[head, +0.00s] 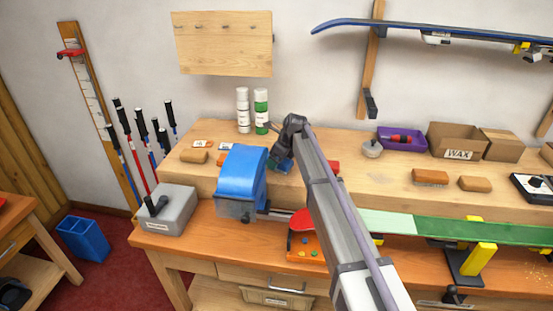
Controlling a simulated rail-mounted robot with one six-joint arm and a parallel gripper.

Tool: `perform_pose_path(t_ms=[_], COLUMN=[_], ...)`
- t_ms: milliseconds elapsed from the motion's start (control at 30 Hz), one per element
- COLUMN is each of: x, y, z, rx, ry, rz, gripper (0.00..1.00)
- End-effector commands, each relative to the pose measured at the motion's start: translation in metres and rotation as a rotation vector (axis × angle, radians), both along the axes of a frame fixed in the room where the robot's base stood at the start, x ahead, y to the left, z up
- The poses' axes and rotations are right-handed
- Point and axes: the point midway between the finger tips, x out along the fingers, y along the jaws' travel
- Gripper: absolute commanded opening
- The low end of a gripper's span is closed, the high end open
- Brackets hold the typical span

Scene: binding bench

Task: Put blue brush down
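A small blue thing, which looks like the blue brush (284,167), shows in the head view at the raised shelf of the bench, just right of the large blue machine. My gripper (279,157) is dark and points down right at it, covering part of it. The fingers are too small and too hidden to show whether they are closed around the brush. I cannot tell whether the brush touches the wood below it. My arm crosses in front on the right.
The blue machine (241,178) stands close on the left. A red block (333,168) shows just behind my arm. White (243,112) and green (261,112) bottles stand behind. A green-based ski (470,229) lies at the front right. The shelf right of my arm has free room.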

Motion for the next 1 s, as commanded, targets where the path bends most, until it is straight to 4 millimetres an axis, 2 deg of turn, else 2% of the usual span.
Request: perform_pose_path(t_ms=[33, 200, 300, 400, 667, 733, 767, 867, 967, 1000], x=[-0.003, -0.011, -0.015, -0.017, -0.018, -0.028, -0.037, -0.092, -0.177, -0.214], y=[-0.004, -0.02, -0.028, -0.033, -0.035, -0.041, -0.047, -0.083, -0.135, -0.155], z=[0.023, 0.068, 0.087, 0.096, 0.093, 0.092, 0.092, 0.089, 0.085, 0.083], rx=[0.0, 0.0, 0.0, 0.0, 0.0, -0.015, -0.028, -0.119, -0.249, -0.297], ry=[0.0, 0.0, 0.0, 0.0, -0.001, -0.012, -0.023, -0.085, -0.159, -0.183], rz=[-0.001, -0.001, -0.001, -0.001, 0.002, 0.037, 0.075, 0.322, 0.732, 0.92], gripper=[0.81, 0.81, 0.81, 0.81, 0.81, 0.81, 0.81, 0.81, 0.81, 0.81])
